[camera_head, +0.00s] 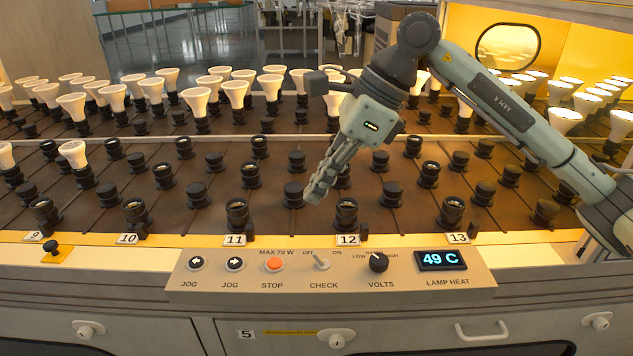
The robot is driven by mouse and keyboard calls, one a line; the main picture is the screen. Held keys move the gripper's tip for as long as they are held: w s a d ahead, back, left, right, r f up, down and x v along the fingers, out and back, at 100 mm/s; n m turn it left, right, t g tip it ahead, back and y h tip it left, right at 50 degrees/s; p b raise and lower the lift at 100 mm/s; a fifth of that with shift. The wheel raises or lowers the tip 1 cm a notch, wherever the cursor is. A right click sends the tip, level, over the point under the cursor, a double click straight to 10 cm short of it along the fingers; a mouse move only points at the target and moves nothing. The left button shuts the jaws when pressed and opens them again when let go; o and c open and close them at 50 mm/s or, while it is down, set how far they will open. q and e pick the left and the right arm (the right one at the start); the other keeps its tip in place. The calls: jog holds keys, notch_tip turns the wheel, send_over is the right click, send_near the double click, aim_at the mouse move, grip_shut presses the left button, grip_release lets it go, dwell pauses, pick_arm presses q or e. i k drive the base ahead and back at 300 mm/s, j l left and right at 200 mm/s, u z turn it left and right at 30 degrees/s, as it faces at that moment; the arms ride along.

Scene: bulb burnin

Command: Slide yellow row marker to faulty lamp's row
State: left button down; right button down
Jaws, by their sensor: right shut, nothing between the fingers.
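The yellow row marker (60,257), a small yellow plate with a black knob, sits on the front rail at the far left, between labels 9 and 10 and nearer 9. My right gripper (313,196) is shut and empty, pointing down over the sockets between rows 11 and 12. It is well to the right of the marker and apart from it. White reflector lamps (235,92) stand in the back rows of sockets. Which lamp is faulty I cannot tell from this view. My left gripper is not in view.
Number labels 9 to 13, such as label 12 (348,240), line the front rail. A control panel (335,283) with knobs, buttons and a 49 C display (442,260) juts out below it. Most near sockets are empty; lamps (72,154) stand at the left.

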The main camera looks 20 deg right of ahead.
aim_at(57, 255)
jog(key=k+l, duration=0.1)
jog(key=k, duration=0.9)
